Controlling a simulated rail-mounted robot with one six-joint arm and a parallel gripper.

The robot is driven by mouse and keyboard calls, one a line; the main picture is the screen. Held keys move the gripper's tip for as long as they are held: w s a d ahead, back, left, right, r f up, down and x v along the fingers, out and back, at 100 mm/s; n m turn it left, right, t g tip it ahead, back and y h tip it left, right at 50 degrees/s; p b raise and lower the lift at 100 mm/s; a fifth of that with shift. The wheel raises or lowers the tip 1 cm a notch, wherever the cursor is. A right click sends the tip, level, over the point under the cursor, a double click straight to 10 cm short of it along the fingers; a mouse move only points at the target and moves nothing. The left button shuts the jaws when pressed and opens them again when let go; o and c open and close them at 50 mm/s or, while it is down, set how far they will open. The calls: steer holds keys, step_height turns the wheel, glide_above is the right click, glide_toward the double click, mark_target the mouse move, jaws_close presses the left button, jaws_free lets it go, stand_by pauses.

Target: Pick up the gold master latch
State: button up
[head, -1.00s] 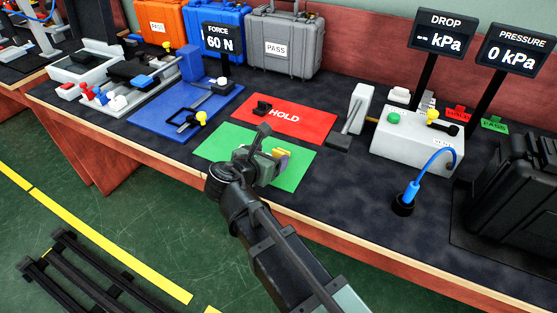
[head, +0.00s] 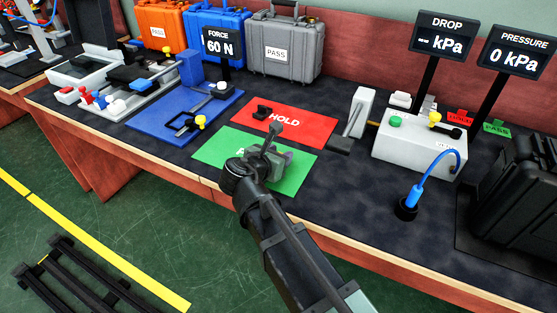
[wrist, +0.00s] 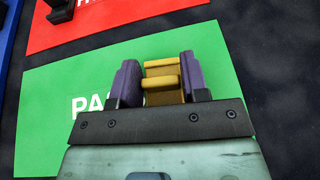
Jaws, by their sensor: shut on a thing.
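The gold master latch (wrist: 162,82) shows in the wrist view, between the two purple-grey finger pads of my gripper (wrist: 161,80). My gripper is shut on it, with a pad against each side. Both are over the green mat (wrist: 50,85), near its right part; I cannot tell whether the latch touches the mat. In the head view my gripper (head: 272,158) is over the same green mat (head: 213,151), and its body hides the latch.
A red HOLD mat (head: 315,125) with a small black part (head: 263,112) lies just behind. A blue fixture base (head: 160,125) is to the left. A white test box (head: 405,150) with a blue hose (head: 430,165) is to the right. Dark bench top is free right of the green mat.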

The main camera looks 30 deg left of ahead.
step_height(320, 180, up, 20)
steer(key=p, duration=2)
steer(key=shift+r, duration=0.15)
